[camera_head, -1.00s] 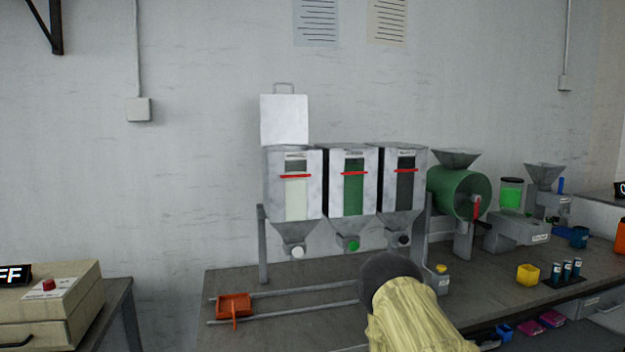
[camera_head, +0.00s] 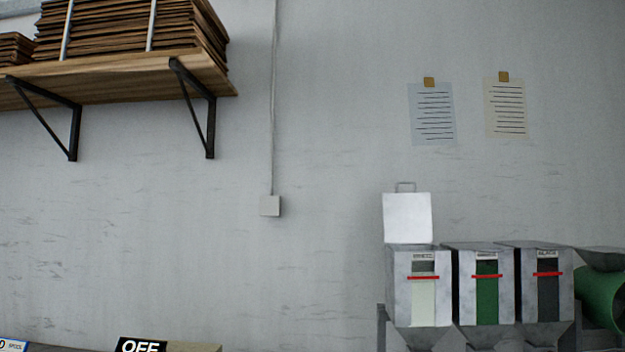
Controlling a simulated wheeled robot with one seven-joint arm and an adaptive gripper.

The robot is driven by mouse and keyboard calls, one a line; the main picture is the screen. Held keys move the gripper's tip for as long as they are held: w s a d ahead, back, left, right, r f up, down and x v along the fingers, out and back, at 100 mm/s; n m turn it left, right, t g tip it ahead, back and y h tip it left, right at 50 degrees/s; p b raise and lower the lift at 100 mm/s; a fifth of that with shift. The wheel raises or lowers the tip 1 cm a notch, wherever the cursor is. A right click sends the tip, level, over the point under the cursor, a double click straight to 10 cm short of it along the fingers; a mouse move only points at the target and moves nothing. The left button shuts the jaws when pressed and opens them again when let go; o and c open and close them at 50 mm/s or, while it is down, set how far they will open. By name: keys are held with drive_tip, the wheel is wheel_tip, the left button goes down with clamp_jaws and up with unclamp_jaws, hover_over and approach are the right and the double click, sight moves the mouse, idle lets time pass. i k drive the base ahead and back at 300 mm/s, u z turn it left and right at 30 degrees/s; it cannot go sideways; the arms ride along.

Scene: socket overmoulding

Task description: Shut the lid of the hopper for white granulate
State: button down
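The white granulate hopper (camera_head: 402,290) is the leftmost of three grey metal hoppers at the lower right. Its window shows pale granulate up to about the red bar. The hopper outlets are cut off by the lower edge. My gripper is not in view.
A wooden shelf (camera_head: 130,80) with stacked brown sheets is on the wall at upper left. A green drum machine (camera_head: 600,292) stands right of the hoppers. An OFF sign (camera_head: 142,345) shows at the bottom left. The wall above the hoppers holds only two paper sheets.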

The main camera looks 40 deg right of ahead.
sight(408, 217)
drive_tip(key=u, duration=0.7)
drive_tip(key=k, duration=0.85)
drive_tip(key=z, duration=2.05)
